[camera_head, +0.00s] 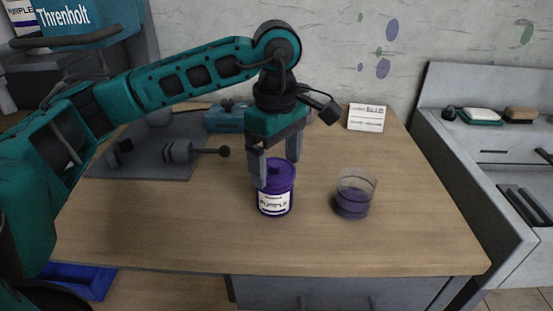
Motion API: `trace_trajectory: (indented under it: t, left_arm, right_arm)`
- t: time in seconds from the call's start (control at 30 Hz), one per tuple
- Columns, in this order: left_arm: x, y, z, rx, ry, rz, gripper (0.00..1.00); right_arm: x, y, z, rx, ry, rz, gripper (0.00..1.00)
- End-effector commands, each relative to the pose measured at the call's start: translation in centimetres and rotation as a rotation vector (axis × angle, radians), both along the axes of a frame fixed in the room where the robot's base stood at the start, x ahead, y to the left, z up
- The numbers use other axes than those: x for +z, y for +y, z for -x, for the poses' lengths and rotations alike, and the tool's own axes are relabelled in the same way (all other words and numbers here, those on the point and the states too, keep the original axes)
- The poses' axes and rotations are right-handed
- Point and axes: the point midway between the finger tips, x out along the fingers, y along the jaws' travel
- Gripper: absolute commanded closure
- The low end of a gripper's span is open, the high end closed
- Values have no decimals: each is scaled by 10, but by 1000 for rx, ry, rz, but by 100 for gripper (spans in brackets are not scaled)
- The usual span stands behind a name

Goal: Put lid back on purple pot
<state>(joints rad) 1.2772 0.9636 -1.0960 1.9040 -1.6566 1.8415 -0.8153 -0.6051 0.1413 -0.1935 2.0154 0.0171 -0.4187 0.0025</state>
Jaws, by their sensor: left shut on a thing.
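The purple pot (275,202) stands upright on the wooden table, with a white label on its front. A purple lid (278,174) with a raised knob is at the top of the pot, and I cannot tell whether it is fully seated. My left gripper (276,168) points down over the pot, with its grey fingers on either side of the lid. It is shut on the lid. My right gripper is not in view.
A clear cup (355,193) with purple liquid stands right of the pot. A grey mat (144,161) with dark tools lies at the left. A white card (366,117) and a teal box (226,117) stand at the back. The table's front right is clear.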

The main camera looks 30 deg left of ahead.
Motion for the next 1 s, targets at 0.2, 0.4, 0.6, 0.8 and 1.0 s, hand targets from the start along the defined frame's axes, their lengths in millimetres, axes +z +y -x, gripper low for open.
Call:
trace_trajectory:
  t: [0.2, 0.4, 0.6, 0.8, 1.0]
  left_arm:
    - [0, 0, 0, 0, 0, 0, 42]
    - [0, 0, 0, 0, 0, 0, 42]
    - [-3, 0, 0, 0, 0, 0, 42]
    - [-3, 0, 0, 0, 0, 0, 42]
    - [-3, 0, 0, 0, 0, 0, 42]
  right_arm:
    - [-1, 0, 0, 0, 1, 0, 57]
    - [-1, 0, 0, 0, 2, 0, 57]
    - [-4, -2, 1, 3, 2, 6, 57]
    - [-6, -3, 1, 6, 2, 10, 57]
    - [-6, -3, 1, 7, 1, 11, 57]
